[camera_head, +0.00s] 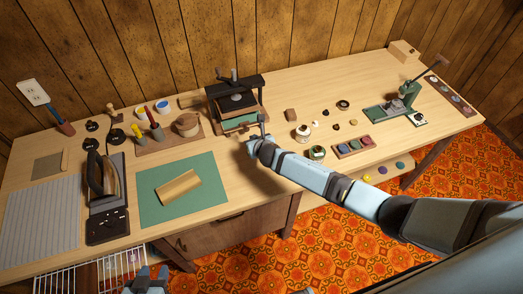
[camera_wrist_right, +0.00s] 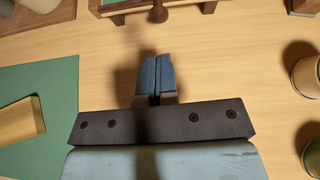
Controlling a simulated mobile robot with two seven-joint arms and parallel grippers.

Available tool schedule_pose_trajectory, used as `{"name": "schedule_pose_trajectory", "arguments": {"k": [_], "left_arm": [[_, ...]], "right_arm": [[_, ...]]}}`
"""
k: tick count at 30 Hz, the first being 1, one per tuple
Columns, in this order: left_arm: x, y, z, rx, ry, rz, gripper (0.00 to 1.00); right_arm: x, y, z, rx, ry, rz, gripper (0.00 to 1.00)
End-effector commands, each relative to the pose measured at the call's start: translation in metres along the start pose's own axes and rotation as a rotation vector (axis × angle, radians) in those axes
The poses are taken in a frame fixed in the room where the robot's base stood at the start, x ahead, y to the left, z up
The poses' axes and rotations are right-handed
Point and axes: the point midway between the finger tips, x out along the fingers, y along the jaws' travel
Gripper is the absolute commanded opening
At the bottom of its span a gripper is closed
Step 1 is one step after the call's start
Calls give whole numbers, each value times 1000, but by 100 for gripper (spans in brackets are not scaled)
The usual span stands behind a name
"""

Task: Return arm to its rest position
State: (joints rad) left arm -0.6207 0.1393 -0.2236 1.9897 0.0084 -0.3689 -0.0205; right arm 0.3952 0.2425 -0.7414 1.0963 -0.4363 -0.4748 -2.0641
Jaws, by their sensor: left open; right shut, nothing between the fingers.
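My right arm (camera_head: 315,178) reaches in from the right over the table's front edge. Its gripper (camera_head: 251,143) is over the tabletop in front of the black press (camera_head: 236,92). In the right wrist view the right gripper (camera_wrist_right: 155,75) is shut with nothing between its blue fingers. Bare wood lies around the fingertips, and a wooden edge with a dark knob (camera_wrist_right: 157,13) is ahead, apart from them. My left gripper (camera_head: 147,279) is open and empty at the bottom edge of the head view, in front of the table; part of it is cut off.
The green mat (camera_head: 210,207) with a folded tan piece (camera_head: 177,187) lies left of the right gripper. Jars (camera_head: 317,153) and a tray of coloured pieces (camera_head: 354,147) stand close to the right arm. A wire rack (camera_head: 80,276) is near the left gripper.

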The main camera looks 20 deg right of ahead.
Motion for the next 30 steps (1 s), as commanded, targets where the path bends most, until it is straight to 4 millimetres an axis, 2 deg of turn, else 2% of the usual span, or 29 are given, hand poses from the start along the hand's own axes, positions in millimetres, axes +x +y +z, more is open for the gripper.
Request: {"name": "schedule_pose_trajectory", "arguments": {"k": [1,3,9,13,21,23,26,30], "left_arm": [[-3,0,0,-1,-5,-1,43],[-4,0,2,-1,-10,-2,43],[-2,0,-5,-3,2,-2,43],[0,0,-10,-3,11,-2,43],[-2,2,-7,-4,3,0,43],[-2,2,-7,-4,3,1,43],[-2,2,-7,-4,3,1,43],[-2,2,-7,-4,3,1,43]], "right_arm": [[-13,-1,0,-2,0,2,0],[-28,-1,-1,-2,1,1,0],[-63,0,-2,-1,2,1,0],[-77,0,-2,-1,3,1,0],[-86,4,-6,33,9,8,0],[-92,10,-15,113,20,23,0],[-113,28,-38,379,59,65,0],[-161,54,-76,965,147,112,0]]}}
